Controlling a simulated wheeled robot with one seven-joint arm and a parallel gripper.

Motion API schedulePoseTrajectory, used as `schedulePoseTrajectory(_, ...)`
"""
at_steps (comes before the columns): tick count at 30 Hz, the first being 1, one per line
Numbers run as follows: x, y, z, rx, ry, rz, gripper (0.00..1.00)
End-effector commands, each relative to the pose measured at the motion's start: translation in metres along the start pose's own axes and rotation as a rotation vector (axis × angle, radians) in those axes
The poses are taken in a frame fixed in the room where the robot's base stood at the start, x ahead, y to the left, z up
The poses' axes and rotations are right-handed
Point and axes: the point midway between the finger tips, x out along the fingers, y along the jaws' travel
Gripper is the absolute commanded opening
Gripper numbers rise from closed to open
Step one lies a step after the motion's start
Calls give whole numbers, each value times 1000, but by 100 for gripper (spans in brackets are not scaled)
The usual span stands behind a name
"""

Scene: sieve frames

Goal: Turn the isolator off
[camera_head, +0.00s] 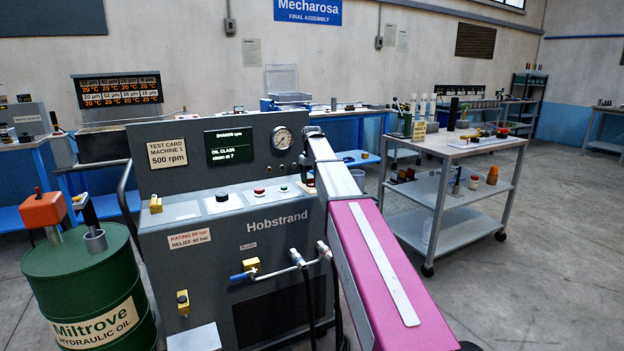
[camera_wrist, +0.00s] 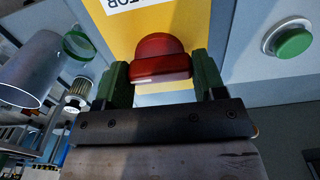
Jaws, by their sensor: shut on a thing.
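In the wrist view the isolator's red knob (camera_wrist: 161,60) stands out from a yellow plate (camera_wrist: 188,18) whose partly visible label is upside down. My gripper (camera_wrist: 160,78) has its two green fingers on either side of the knob, shut on it. The knob's handle bar lies across between the fingers. In the head view my arm hides the isolator and most of my gripper at the right end of the grey Hobstrand machine's (camera_head: 275,226) panel.
A green button (camera_wrist: 293,41) sits beside the yellow plate; a red button (camera_head: 259,191) is on the same panel. A pressure gauge (camera_head: 282,138) is above. Hoses hang from the machine's front. A green oil drum (camera_head: 90,285) stands left, a wheeled trolley (camera_head: 450,145) right.

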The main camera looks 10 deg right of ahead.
Motion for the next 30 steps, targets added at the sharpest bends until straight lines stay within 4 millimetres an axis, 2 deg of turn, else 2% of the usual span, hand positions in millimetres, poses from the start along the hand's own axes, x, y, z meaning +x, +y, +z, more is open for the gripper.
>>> schedulePoseTrajectory(17,-1,0,-1,-35,1,0,40)
schedulePoseTrajectory(18,-1,0,-1,-35,1,0,70)
schedulePoseTrajectory(20,-1,0,-1,-34,1,0,89)
schedulePoseTrajectory(30,-3,0,0,-32,1,0,89)
